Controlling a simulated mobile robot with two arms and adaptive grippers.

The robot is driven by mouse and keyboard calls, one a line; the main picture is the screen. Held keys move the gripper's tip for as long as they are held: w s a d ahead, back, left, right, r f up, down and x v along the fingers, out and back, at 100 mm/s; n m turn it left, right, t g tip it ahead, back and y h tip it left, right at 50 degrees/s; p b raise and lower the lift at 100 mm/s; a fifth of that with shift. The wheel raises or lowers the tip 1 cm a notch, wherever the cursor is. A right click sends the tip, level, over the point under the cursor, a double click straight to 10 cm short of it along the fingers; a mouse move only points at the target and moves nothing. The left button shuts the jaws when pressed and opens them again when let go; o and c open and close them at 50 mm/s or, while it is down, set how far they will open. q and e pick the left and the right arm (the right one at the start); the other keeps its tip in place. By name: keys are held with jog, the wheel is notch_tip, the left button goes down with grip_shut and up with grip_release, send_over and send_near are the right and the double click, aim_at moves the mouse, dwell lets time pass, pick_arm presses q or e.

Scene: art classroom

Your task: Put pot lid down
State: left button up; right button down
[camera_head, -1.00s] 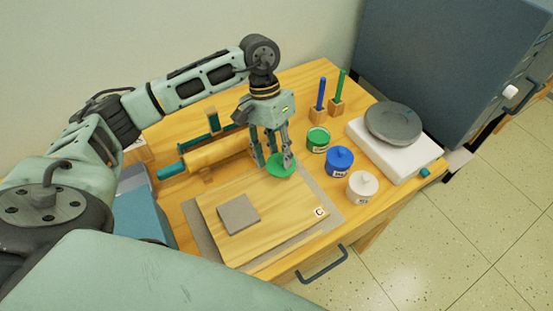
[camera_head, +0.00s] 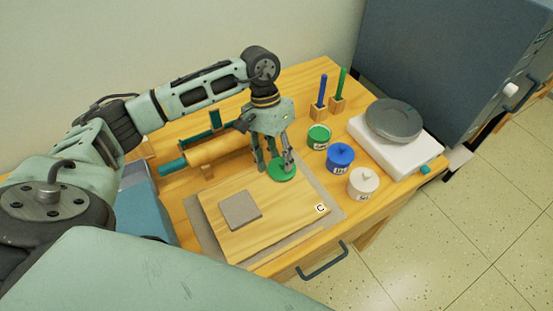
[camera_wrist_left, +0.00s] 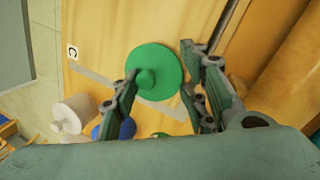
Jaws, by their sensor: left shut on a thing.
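The green pot lid (camera_head: 282,171), a flat disc with a round knob, is at the back right edge of the wooden board (camera_head: 255,240). I cannot tell for sure if it touches the board. My left gripper (camera_head: 274,163) points down and is shut on the lid. The lid also shows in the left wrist view (camera_wrist_left: 160,65), between the fingers (camera_wrist_left: 158,76). The open green pot (camera_head: 319,140) stands to the right of the lid, apart from it. My right gripper is not in view.
A blue pot (camera_head: 340,160) and a white pot (camera_head: 362,186) stand right of the board. A grey square (camera_head: 240,210) lies on the board. A white scale (camera_head: 405,160) with a grey plate is at the right. A rolling pin (camera_head: 210,153) lies left. The board's front is clear.

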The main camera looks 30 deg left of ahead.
pick_arm(q)
jog(key=o, duration=0.6)
jog(key=shift+s+d+f, duration=0.1)
jog(key=shift+s+f, duration=0.3)
jog(key=shift+f, duration=0.3)
jog(key=o, duration=0.4)
jog(key=shift+w+f, duration=0.15)
jog(key=shift+w, duration=0.15)
jog(key=shift+r, duration=0.3)
jog(key=shift+w+r+p, duration=0.1)
jog(key=shift+r+p, duration=0.45)
jog(key=shift+p, duration=0.4)
jog(key=shift+w+r, duration=0.2)
jog(key=shift+r, duration=0.1)
jog(key=b+v, duration=0.2)
jog(key=v, duration=0.9)
jog(key=shift+a+r+b, duration=0.1)
jog(key=shift+a+b, duration=0.15)
jog(key=shift+b, duration=0.15)
